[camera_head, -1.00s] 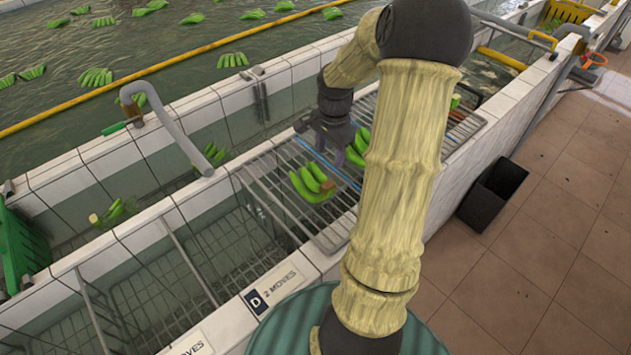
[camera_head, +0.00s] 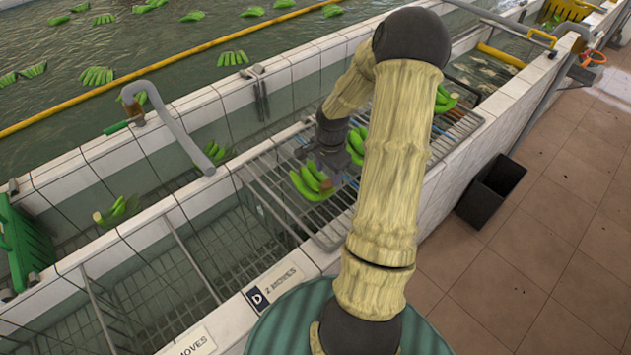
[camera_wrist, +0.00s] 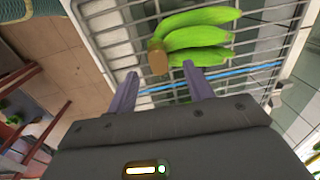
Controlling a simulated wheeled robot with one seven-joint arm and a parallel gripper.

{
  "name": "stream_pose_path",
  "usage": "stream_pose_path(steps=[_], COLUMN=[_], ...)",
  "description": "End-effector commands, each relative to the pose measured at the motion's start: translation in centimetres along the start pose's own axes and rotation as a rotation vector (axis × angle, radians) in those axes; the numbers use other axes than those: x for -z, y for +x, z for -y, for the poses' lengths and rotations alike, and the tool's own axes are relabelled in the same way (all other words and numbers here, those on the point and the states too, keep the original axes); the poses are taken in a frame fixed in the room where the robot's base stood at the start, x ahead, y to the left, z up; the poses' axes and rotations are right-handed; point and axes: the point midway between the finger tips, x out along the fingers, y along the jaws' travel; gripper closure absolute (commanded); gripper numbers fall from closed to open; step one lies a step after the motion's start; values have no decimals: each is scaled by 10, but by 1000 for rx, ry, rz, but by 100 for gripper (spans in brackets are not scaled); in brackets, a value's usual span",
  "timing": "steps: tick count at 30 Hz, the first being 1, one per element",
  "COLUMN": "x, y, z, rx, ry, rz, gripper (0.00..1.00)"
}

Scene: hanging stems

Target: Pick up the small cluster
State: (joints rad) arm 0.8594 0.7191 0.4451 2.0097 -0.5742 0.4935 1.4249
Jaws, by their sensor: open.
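A small cluster of green bananas (camera_head: 312,183) with a brown cut crown lies on the wire rack (camera_head: 262,181). In the wrist view the cluster (camera_wrist: 200,35) shows a few fingers, and its crown lies just beyond the gap between my fingertips. My gripper (camera_head: 337,172) is beside the crown end in the head view, at the cluster's right. In the wrist view my gripper (camera_wrist: 161,76) is open with nothing between its fingers. I cannot tell whether a fingertip touches the cluster.
Another green cluster (camera_head: 357,140) lies behind my gripper, and one more (camera_head: 444,98) is on the rack right of my arm. Tiled tank walls (camera_head: 150,239) border the rack. A black bin (camera_head: 491,190) stands on the floor at right.

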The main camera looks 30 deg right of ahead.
Motion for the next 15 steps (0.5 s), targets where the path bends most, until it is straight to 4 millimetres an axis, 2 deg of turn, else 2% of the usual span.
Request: stream_pose_path(steps=[9,15], x=[-4,-3], y=[37,41], z=[-3,-4], rx=[-2,-1], ry=[-1,-1], rz=[3,2], gripper=[48,48])
